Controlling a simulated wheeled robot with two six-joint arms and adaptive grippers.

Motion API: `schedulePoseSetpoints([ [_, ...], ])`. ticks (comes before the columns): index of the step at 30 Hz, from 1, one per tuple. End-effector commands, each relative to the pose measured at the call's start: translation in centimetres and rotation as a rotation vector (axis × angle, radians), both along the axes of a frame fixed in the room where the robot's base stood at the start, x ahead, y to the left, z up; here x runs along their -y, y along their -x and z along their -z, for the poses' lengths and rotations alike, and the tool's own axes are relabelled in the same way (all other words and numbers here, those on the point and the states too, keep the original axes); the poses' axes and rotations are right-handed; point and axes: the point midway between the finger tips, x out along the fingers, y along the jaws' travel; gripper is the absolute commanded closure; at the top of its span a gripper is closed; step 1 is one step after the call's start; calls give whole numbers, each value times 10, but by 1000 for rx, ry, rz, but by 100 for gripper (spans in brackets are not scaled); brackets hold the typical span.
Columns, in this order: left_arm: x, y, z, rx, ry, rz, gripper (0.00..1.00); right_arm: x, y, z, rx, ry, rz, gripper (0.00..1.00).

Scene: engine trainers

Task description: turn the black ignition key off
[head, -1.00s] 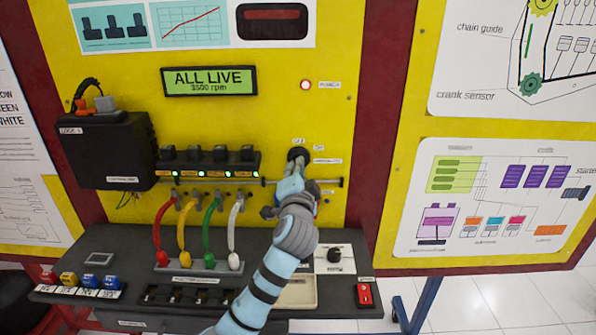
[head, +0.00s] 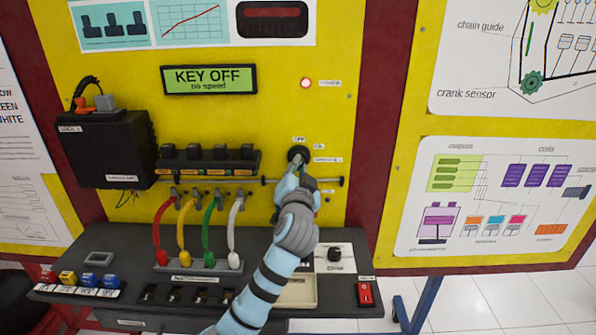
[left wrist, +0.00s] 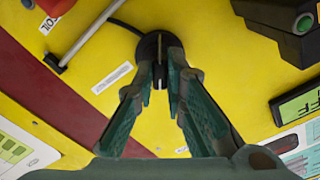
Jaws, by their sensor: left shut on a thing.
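The black ignition key (left wrist: 160,72) sits in its round black switch on the yellow panel, between my left gripper's fingers in the left wrist view. In the head view the ignition switch (head: 299,154) shows just above the fingertips, and the key is mostly hidden. My left gripper (head: 292,168) is shut on the key; it fills the lower part of the left wrist view (left wrist: 160,85). The green display (head: 208,79) reads "KEY OFF, no speed". My right gripper is not in view.
A black box (head: 105,150) sticks out at the left of the panel. A metal rod (head: 333,181) runs across just below the switch. Red, yellow, green and white leads (head: 233,235) hang over the dark bench. A red switch (head: 365,294) is at the bench's right.

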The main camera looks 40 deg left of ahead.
Motion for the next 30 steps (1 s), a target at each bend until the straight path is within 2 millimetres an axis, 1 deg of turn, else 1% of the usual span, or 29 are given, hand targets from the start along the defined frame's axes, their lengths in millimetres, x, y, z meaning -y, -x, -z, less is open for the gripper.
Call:
schedulePoseSetpoints([
  [9,0,0,-1,184,232,2,100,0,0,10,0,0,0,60],
  [15,0,0,-1,280,357,2,100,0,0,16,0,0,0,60],
  [21,0,0,-2,348,445,3,100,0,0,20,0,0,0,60],
  [30,0,0,-3,392,503,2,100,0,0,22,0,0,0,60],
])
